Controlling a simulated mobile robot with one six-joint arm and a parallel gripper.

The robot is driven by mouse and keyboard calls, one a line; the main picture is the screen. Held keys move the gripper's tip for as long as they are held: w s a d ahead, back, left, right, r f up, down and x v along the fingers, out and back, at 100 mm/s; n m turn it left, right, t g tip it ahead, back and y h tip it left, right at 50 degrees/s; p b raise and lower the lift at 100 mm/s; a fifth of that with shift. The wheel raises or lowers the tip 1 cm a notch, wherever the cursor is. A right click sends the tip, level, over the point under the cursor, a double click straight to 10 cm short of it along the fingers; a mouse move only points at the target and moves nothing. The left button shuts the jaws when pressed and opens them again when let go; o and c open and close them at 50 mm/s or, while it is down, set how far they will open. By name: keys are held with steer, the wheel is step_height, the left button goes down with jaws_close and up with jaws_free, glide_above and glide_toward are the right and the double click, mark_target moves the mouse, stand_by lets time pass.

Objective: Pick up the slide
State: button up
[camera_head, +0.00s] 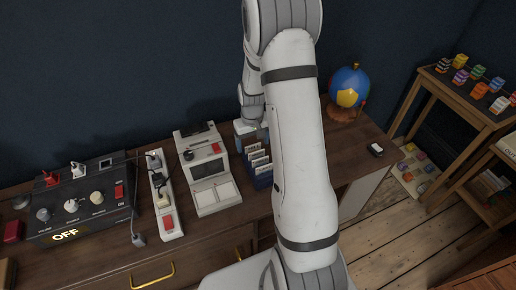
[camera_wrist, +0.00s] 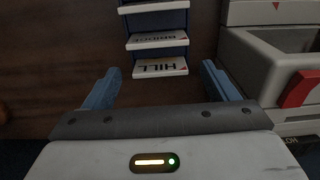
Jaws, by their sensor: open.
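Several white-edged slides stand in a blue rack (camera_head: 263,178), seen in the head view just left of my arm. In the wrist view the nearest slide (camera_wrist: 160,70) reads "HILL" upside down, and the one behind it (camera_wrist: 158,41) reads "BRIDGE". A further slide (camera_wrist: 153,6) is cut off at the top edge. My gripper (camera_wrist: 161,68) is open, its two blue fingers apart on either side of the HILL slide in the picture. I see no contact. In the head view my gripper's fingers are mostly hidden behind the rack and arm.
A grey-white viewer (camera_head: 212,180) stands close left of the rack; its body and red part (camera_wrist: 300,90) show right in the wrist view. A power strip (camera_head: 164,195) and black control box (camera_head: 80,210) are further left. A globe (camera_head: 350,85) stands right.

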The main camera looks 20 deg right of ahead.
steer(key=shift+c, duration=0.4)
steer(key=c, duration=1)
